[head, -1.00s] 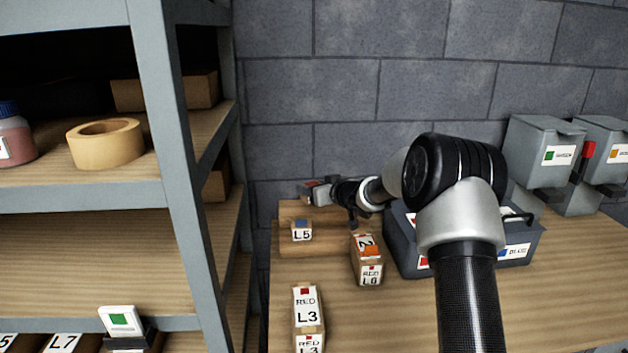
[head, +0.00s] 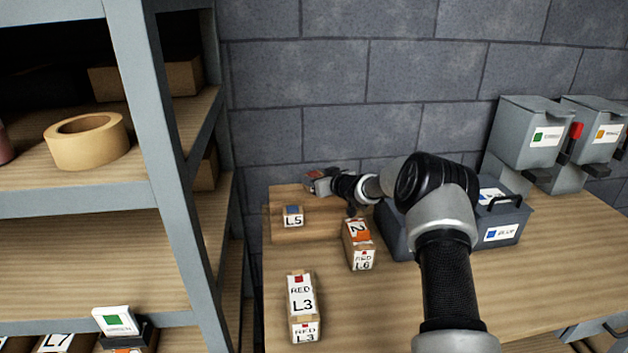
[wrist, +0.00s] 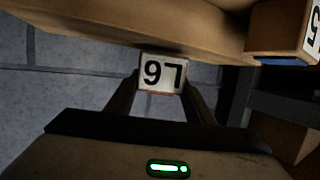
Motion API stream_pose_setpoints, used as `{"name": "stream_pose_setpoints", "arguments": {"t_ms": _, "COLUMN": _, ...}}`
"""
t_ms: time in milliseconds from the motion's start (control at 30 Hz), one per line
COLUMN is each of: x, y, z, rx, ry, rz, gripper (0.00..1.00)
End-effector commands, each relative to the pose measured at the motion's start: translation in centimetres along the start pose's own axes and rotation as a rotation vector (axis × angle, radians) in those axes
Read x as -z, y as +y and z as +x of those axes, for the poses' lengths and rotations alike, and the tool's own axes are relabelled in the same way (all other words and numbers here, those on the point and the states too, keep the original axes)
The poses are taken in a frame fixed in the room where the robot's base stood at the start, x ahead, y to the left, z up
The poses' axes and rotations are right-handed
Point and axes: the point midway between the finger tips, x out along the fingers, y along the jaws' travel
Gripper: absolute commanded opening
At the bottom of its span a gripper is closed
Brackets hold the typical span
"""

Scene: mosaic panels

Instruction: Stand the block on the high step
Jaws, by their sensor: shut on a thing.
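My gripper (head: 326,181) is shut on a small block (head: 314,178) above the back of the wooden steps in the head view. The high step (head: 285,194) is the pale wooden rear level near the wall. In the wrist view wooden step surface (wrist: 130,18) spans the top, close to the held block. Whether they touch cannot be told.
A small block marked L5 (head: 292,217) stands on the steps. Boxes marked L6 (head: 361,250) and L3 (head: 301,305) stand on the table (head: 400,295). A dark bin (head: 508,215) is right of them. A grey shelf (head: 150,180) is at left.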

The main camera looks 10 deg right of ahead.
Motion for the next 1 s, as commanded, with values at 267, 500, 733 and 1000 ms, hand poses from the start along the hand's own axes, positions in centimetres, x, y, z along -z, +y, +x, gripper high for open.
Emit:
{"name": "stream_pose_setpoints", "arguments": {"t_ms": 267, "x": -0.5, "y": 0.0, "z": 0.2, "rx": 0.000, "ry": 0.003, "rz": -0.002, "gripper": 0.21}}
{"name": "stream_pose_setpoints", "arguments": {"t_ms": 500, "x": -0.8, "y": 0.0, "z": 0.3, "rx": 0.000, "ry": 0.002, "rz": -0.001, "gripper": 0.63}}
{"name": "stream_pose_setpoints", "arguments": {"t_ms": 733, "x": -0.8, "y": 0.0, "z": 0.3, "rx": 0.000, "ry": 0.002, "rz": -0.001, "gripper": 0.67}}
{"name": "stream_pose_setpoints", "arguments": {"t_ms": 1000, "x": -0.4, "y": 0.1, "z": -1.1, "rx": 0.000, "ry": 0.002, "rz": 0.000, "gripper": 0.67}}
